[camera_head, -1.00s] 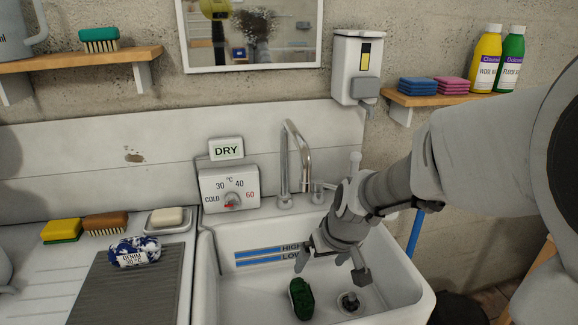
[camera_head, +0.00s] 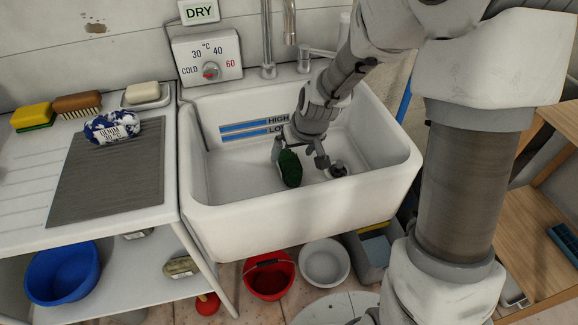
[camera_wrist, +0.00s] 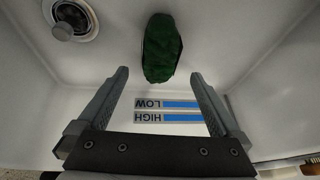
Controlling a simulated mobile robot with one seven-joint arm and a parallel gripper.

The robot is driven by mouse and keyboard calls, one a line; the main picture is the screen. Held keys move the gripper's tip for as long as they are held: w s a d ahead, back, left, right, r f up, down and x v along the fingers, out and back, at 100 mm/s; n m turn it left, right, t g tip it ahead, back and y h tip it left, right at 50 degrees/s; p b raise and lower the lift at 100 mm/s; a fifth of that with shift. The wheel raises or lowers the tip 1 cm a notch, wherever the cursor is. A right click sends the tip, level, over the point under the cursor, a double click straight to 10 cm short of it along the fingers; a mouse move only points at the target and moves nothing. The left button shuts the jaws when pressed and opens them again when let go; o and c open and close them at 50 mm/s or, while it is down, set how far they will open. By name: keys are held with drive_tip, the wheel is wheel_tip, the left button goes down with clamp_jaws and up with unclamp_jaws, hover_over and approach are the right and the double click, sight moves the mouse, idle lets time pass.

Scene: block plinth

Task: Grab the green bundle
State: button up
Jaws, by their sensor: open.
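The green bundle (camera_head: 290,168) lies on the floor of the white sink (camera_head: 340,205). In the wrist view the bundle (camera_wrist: 161,48) is a dark green, elongated shape beyond the fingertips and roughly between their lines. My gripper (camera_head: 302,160) reaches down into the sink, close to the bundle, with its fingers spread. In the wrist view my gripper (camera_wrist: 158,72) is open and nothing is between its fingers. In the head view a finger is close to the bundle; I cannot tell whether they touch.
The drain (camera_wrist: 74,20) is beside the bundle. The sink walls surround my gripper, with HIGH and LOW marks (camera_head: 245,129) on the back wall. The tap (camera_head: 267,45) rises behind. A blue-and-white bundle (camera_head: 112,126) lies left, by the grey draining mat (camera_head: 105,180).

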sight(291, 160)
drive_tip(key=x, duration=0.1)
drive_tip(key=b+x, duration=0.1)
drive_tip(key=x, duration=0.1)
drive_tip(key=b+x, duration=0.1)
drive_tip(key=x, duration=0.1)
drive_tip(key=shift+s+d+f, duration=0.1)
drive_tip(key=shift+s+f, duration=0.15)
drive_tip(key=shift+r, duration=0.1)
clamp_jaws()
